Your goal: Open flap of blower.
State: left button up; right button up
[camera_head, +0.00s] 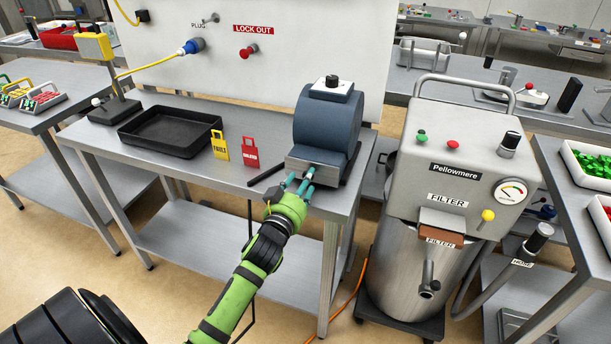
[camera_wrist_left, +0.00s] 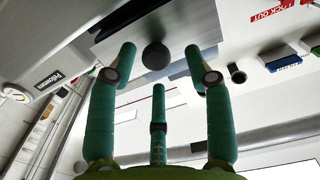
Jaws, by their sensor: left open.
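The blower (camera_head: 324,128) is a blue-grey drum with a white top plate and black knob, standing at the right end of the steel table. A metal flap (camera_head: 325,157) sits low on its front; how far it is open I cannot tell. In the left wrist view, a dark round knob (camera_wrist_left: 155,55) shows in front of a metal plate (camera_wrist_left: 185,27), between the fingertips and apart from them in the picture. My left gripper (camera_head: 305,177), with teal fingers, is open just in front of the flap. It also shows in the left wrist view (camera_wrist_left: 160,65). My right gripper is out of view.
A black tray (camera_head: 170,132), a yellow tag (camera_head: 220,147) and a red tag (camera_head: 250,152) are left of the blower. A dark rod (camera_head: 267,173) lies near my gripper. A white panel (camera_head: 290,50) stands behind; a filter unit (camera_head: 460,150) stands right.

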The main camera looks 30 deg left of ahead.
pick_arm(q)
jog(key=shift+x, duration=0.95)
jog(key=shift+w+d, duration=0.1)
jog(key=shift+w, duration=0.1)
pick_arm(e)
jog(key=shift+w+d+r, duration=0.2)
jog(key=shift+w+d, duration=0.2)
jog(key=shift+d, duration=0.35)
pick_arm(q)
grip_shut()
jog(key=shift+r, duration=0.1)
